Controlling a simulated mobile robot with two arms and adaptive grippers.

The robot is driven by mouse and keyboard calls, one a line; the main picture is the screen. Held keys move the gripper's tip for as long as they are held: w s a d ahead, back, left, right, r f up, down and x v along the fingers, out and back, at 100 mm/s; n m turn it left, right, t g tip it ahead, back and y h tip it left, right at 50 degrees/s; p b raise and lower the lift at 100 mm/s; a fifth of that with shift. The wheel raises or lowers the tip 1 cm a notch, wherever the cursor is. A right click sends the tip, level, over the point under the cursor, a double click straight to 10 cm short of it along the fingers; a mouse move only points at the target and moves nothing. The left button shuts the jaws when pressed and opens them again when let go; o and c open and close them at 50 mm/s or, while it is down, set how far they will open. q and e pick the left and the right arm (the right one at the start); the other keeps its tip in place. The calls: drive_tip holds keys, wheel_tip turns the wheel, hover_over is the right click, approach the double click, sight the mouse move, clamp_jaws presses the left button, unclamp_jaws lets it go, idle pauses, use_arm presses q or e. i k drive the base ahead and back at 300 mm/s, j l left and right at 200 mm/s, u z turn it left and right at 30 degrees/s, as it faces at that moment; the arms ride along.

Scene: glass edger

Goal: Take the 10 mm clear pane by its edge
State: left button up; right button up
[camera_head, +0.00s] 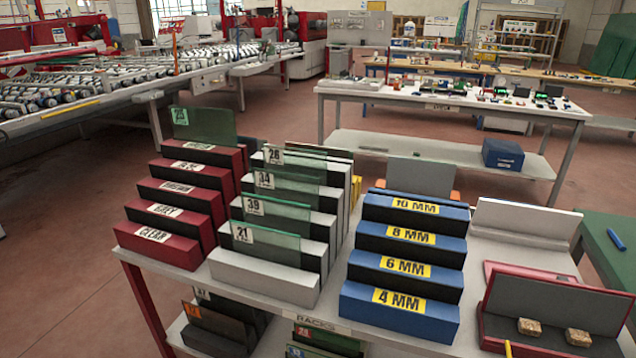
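A blue stepped rack (394,318) stands on the front table, with yellow labels 4 MM, 6 MM, 8 MM and 10 MM from front to back. A plain greyish pane (420,173) stands upright behind its 10 MM step; I cannot tell whether it sits in the rack. Numbered greenish panes, such as 21 (272,248), stand in the white rack (262,278). A green pane tagged 25 (204,125) stands at the back of the red rack (160,245), whose front step is labelled CLEAR. No pane is visibly marked both 10 mm and clear. Neither gripper is in view.
An open dark-lined case (550,312) with two small brownish blocks lies at the right. A white block (525,222) stands behind it. More panes sit on the lower shelf. A table (450,95) with small items and a roller conveyor (150,85) stand behind.

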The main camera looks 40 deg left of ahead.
sight(293, 217)
drive_tip(key=u, duration=1.6)
